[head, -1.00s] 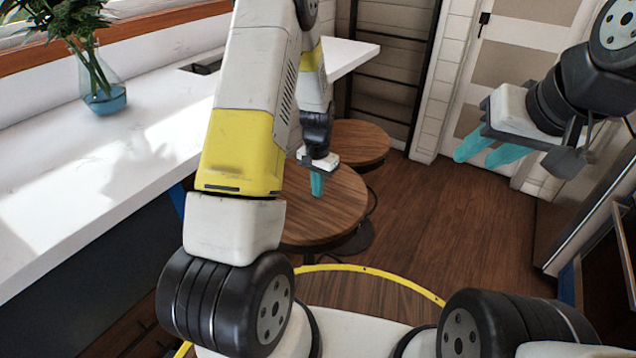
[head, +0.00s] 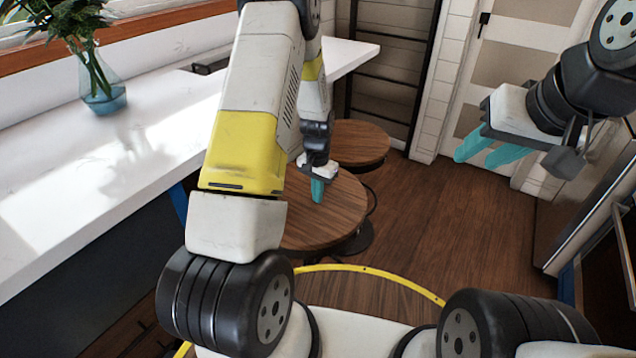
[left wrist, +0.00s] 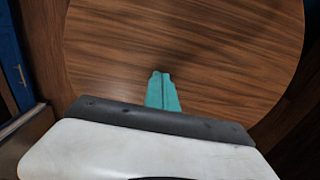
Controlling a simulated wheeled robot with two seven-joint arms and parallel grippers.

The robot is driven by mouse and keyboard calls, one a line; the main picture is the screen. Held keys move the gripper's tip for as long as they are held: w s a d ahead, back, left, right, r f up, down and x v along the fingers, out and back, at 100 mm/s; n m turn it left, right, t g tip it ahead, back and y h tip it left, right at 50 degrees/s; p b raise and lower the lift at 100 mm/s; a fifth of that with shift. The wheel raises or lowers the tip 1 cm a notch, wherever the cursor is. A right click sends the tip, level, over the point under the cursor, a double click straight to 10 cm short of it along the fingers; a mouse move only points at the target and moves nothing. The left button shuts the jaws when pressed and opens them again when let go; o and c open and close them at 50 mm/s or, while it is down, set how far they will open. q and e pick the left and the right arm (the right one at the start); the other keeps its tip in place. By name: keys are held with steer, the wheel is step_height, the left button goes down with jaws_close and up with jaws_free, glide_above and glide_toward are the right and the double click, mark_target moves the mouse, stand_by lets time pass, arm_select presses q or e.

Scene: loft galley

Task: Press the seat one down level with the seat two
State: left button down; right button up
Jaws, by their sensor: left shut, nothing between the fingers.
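The near round wooden stool seat (head: 338,222) is under my left gripper (head: 317,199). Its grain fills most of the left wrist view (left wrist: 190,40). A second round wooden seat (head: 358,141) is behind it, partly covered by my left arm. The frames do not label which is seat one. My left gripper is shut and empty, teal fingers together and pointing down at the near seat; they also show in the left wrist view (left wrist: 162,76). I cannot tell whether the tips touch the wood. My right gripper (head: 475,157) is open and empty, in the air at the right.
A white counter (head: 130,160) runs along the left, with a glass vase (head: 103,97) of greenery on it. A dark ladder-like frame (head: 387,76) and a door (head: 515,55) stand at the back. The wooden floor (head: 455,225) right of the stools is clear.

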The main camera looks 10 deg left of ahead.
arm_select(q)
steer(key=shift+s+f, duration=0.1)
steer(key=shift+f, duration=5.2)
steer(key=shift+r, duration=3.55)
